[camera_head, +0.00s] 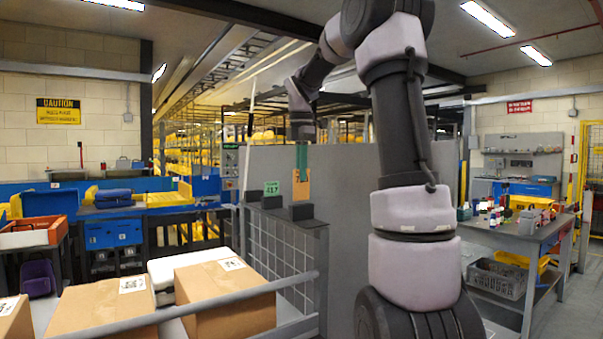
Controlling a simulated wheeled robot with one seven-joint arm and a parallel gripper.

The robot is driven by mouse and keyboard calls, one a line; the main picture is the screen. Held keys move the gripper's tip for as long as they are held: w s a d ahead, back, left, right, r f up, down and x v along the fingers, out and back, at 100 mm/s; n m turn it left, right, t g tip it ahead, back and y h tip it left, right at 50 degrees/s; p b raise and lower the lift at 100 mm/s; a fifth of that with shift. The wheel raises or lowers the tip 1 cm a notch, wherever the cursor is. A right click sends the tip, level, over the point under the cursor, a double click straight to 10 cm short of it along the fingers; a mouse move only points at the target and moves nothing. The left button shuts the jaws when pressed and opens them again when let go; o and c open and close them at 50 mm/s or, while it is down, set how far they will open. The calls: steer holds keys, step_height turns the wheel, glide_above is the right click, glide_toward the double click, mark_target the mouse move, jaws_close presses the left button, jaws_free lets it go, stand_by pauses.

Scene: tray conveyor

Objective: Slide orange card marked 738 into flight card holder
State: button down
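An orange card (301,186) hangs upright below my gripper (301,168), which appears shut on its top end. The gripper's narrow greenish fingers point straight down. The card's number is too small to read. A dark holder (301,212) on the grey fence's top rail is directly below the card. The card's lower edge is at the holder's top; I cannot tell whether it is inside the slot or just above or in front of it. A green card marked 417 (271,188) stands to the left, in another dark holder (271,202).
A tall grey panel (345,170) stands close behind the holders. Cardboard boxes (222,295) and a white case (163,272) lie at the lower left, behind a grey rail (180,308). A workbench (520,235) with bottles is at the right.

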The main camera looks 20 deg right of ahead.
steer(key=shift+r, duration=2)
steer(key=shift+s, duration=0.1)
